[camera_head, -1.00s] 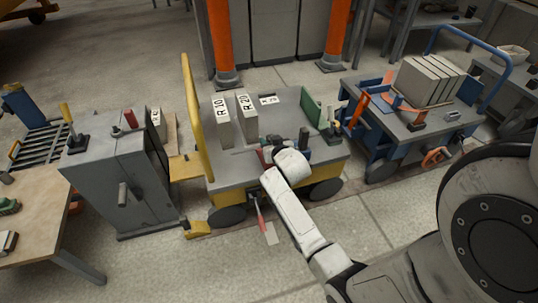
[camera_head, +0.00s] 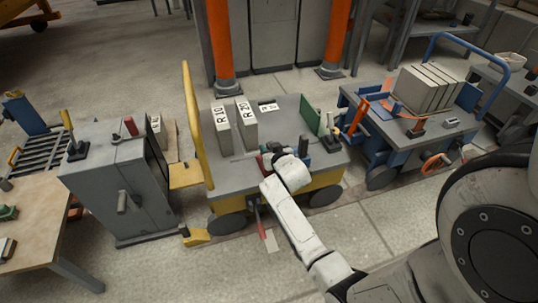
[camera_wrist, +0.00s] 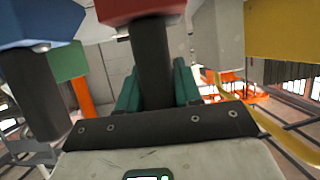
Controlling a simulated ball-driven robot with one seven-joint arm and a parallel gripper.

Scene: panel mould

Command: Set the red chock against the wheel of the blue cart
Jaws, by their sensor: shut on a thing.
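The red chock (camera_wrist: 140,8) shows as a red block with a dark stem (camera_wrist: 153,65) in the wrist view. My gripper (camera_wrist: 156,88) is shut on that stem between its green fingers. In the head view my gripper (camera_head: 268,156) is over the front of the yellow cart's top, with a bit of red beside it; my wrist hides most of the chock. The blue cart (camera_head: 405,152) stands to the right, apart from my gripper. Its near left wheel (camera_head: 380,178) shows dark at floor level.
The yellow cart (camera_head: 237,178) carries grey blocks marked R 10 (camera_head: 223,130) and R 20, a green plate and a dark post (camera_head: 303,146) close to my gripper. A grey cabinet (camera_head: 125,190) stands left. A yellow wedge (camera_head: 195,236) lies by its wheel.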

